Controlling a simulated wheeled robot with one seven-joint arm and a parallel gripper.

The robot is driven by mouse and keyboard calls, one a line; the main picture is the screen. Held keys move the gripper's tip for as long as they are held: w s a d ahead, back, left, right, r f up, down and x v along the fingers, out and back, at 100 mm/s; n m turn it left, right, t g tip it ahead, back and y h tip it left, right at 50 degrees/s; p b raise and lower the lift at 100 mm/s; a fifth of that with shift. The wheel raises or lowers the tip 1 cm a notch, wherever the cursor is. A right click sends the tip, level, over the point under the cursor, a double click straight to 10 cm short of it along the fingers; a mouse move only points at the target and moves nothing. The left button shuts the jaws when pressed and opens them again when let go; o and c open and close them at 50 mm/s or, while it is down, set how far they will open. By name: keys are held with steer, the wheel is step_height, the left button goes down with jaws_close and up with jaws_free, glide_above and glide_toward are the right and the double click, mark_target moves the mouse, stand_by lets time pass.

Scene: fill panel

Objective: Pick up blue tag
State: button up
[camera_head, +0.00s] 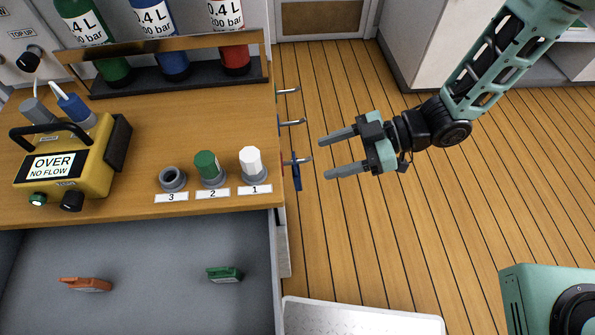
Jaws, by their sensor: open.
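The blue tag (297,176) hangs from the nearest of three metal hooks on the right side of the wooden bench. It is seen nearly edge-on, so its face is mostly hidden. My gripper (324,157) is to the right of the tag, its two grey fingers parallel and spread apart, pointing left towards the hook. It is open and empty, with a small gap in the picture between its fingertips and the tag.
The other two hooks (291,122) look empty. The bench top (225,130) carries numbered sockets, a yellow device (68,165) and a rack of cylinders. Orange (86,284) and green (225,274) tags lie in the grey area below.

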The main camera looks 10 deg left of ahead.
mark_target(303, 160)
steer(key=shift+r+x, duration=0.2)
steer(key=shift+x, duration=3.1)
steer(key=shift+w+a, duration=0.1)
steer(key=c, duration=0.8)
